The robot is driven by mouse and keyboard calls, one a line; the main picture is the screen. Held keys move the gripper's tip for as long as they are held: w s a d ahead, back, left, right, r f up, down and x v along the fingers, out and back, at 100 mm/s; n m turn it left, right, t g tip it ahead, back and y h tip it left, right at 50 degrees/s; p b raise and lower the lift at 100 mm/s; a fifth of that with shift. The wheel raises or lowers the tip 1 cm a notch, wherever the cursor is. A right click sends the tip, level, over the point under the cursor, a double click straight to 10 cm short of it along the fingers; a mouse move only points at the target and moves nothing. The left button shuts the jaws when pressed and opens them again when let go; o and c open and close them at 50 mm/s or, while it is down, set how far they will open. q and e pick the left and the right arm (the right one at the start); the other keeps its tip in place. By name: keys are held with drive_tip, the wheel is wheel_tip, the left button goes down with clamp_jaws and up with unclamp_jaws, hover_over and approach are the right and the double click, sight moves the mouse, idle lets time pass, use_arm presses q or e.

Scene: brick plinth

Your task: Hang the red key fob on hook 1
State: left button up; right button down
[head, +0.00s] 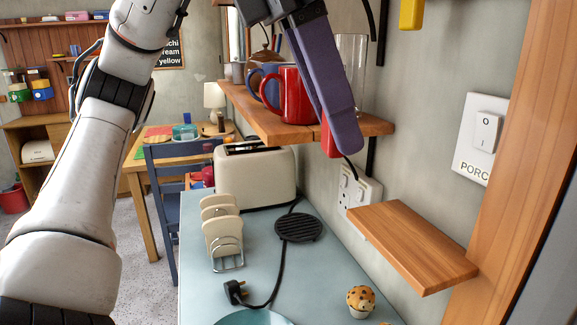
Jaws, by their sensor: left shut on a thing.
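My left gripper (343,138) hangs down from the top of the head view, its purple fingers pointing down in front of the wall shelf. It is shut on the red key fob (328,143), which shows only as a small red strip beside the fingertip; the finger hides the rest. Hook 1 cannot be made out. A yellow fob-like thing (411,13) hangs against the wall at the top edge, cut off by the frame, up and right of the gripper. My right gripper is out of view.
The wooden shelf (268,124) holds a red mug (291,95), a blue mug and a clear glass behind the fingers. A lower wooden ledge (415,245) juts out at right. Below are a toaster (254,178), toast rack, plug and muffin (361,301).

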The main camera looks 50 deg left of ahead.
use_arm(q)
drive_tip(key=w+d+r+n+p, duration=0.1)
drive_tip(key=w+d+r+n, duration=0.2)
drive_tip(key=r, duration=1.1)
drive_tip(key=w+d+f+m, duration=0.1)
drive_tip(key=w+d, duration=0.2)
drive_tip(key=w, duration=0.7)
drive_tip(key=shift+w+d+y, duration=0.3)
drive_tip(key=shift+w, duration=0.05)
drive_tip(key=shift+f, duration=0.15)
drive_tip(key=o, duration=1.1)
